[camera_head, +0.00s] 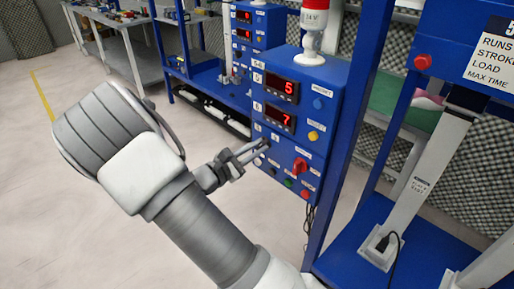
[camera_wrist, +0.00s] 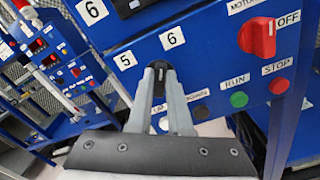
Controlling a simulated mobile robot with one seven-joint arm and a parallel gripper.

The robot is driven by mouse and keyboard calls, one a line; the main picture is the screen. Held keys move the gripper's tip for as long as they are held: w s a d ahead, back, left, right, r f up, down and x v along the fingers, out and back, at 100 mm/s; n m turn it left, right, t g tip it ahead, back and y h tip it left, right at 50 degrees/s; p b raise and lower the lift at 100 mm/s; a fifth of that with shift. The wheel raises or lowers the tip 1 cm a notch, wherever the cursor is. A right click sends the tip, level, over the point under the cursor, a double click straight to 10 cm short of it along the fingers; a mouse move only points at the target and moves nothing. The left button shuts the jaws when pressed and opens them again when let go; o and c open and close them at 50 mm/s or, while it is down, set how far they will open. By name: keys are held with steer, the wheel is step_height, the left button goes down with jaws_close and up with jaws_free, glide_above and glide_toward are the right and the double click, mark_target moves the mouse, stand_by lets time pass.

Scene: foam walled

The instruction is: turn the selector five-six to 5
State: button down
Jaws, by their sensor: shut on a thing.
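The selector five-six (camera_wrist: 161,72) is a small dark knob on the blue control panel (camera_wrist: 208,65). In the wrist view it sits below and between the white labels 5 (camera_wrist: 125,60) and 6 (camera_wrist: 172,39). My gripper (camera_wrist: 161,68) has its two grey fingertips at the knob, one on each side, shut on it. The fingers cover much of the knob, so I cannot tell which way it points. In the head view my gripper (camera_head: 266,145) reaches the panel's front from the left, and the knob is hidden by the fingertips.
A red rotary switch (camera_wrist: 258,38) is right of the selector. Below it are green RUN (camera_wrist: 239,99) and red STOP (camera_wrist: 279,86) buttons. Two red displays (camera_head: 282,86) show 5 and 7. A blue post (camera_head: 352,110) stands right of the panel. Floor at left is clear.

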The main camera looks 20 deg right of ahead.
steer(key=shift+r+n+p, duration=0.1)
steer(key=shift+n+p, duration=0.2)
steer(key=shift+p, duration=0.25)
steer(key=shift+r+n+p, duration=0.15)
steer(key=shift+n+p, duration=0.45)
steer(key=shift+p, duration=0.3)
steer(key=n+p, duration=0.3)
steer(key=p, duration=0.1)
steer(key=shift+w+a+f+n+p, duration=0.1)
steer(key=shift+f+n+p, duration=0.05)
steer(key=shift+n+p, duration=1.5)
steer(key=shift+w+f+n+p, duration=0.1)
steer(key=shift+n+p, duration=1.3)
steer(key=shift+n, duration=0.45)
steer(key=c, duration=0.8)
jaws_free()
steer(key=shift+c, duration=0.2)
